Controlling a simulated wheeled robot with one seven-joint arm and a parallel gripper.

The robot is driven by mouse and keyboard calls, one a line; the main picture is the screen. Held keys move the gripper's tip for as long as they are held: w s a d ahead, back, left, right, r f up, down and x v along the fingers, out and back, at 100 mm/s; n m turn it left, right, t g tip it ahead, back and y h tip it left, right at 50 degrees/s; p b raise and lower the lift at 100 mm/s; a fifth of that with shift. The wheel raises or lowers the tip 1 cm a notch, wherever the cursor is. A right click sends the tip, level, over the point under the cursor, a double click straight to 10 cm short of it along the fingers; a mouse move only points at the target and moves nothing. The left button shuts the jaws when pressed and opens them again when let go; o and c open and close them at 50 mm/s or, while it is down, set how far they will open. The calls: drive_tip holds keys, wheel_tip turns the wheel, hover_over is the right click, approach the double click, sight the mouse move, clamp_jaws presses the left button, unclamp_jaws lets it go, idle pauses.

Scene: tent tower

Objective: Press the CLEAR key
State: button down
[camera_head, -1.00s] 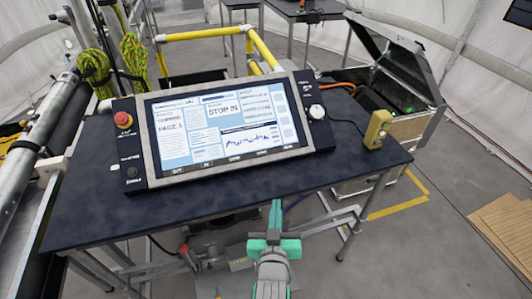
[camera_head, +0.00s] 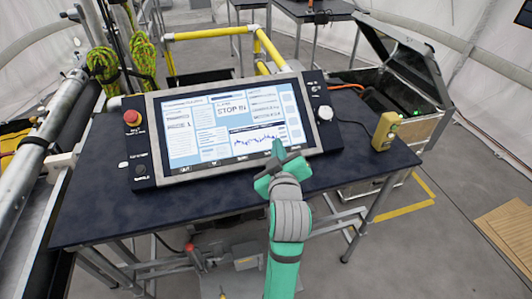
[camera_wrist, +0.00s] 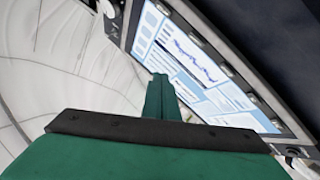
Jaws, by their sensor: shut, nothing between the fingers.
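The control panel (camera_head: 152,136) is a dark console with a large lit screen (camera_head: 212,140) in a grey frame, tilted up on the dark table. A row of small labels or keys (camera_head: 240,157) runs along the frame's lower edge; I cannot read which one is CLEAR. My green gripper (camera_head: 277,147) is shut and empty, in front of the lower right part of the screen, hiding part of that edge. I cannot tell whether the tips touch.
The dark table (camera_head: 90,215) carries the panel. A red emergency button (camera_head: 132,118) is at the panel's left and a white knob (camera_head: 325,113) at its right. A yellow handheld box (camera_head: 385,131) stands on the right of the table. An open case (camera_head: 410,85) is behind it.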

drive_tip(key=shift+w+a+f, duration=0.25)
drive_tip(key=shift+w+f, duration=0.55)
drive_tip(key=shift+f, duration=0.4)
drive_tip(key=shift+w+a+f, duration=0.3)
drive_tip(key=shift+w+f, duration=0.5)
drive_tip(key=shift+f, duration=0.4)
drive_tip(key=shift+w+a+f, duration=0.25)
drive_tip(key=shift+w+f, duration=0.55)
drive_tip(key=shift+f, duration=0.4)
drive_tip(key=shift+f, duration=0.1)
drive_tip(key=shift+w+f, duration=0.25)
drive_tip(key=shift+f, duration=0.05)
drive_tip(key=shift+w+a+f, duration=0.1)
drive_tip(key=shift+w+f, duration=0.1)
drive_tip(key=shift+f, duration=0.05)
idle(0.4)
drive_tip(key=shift+s, duration=0.1)
drive_tip(key=shift+r, duration=0.15)
drive_tip(key=shift+s+r, duration=0.3)
drive_tip(key=shift+r, duration=0.2)
drive_tip(key=shift+d, duration=0.2)
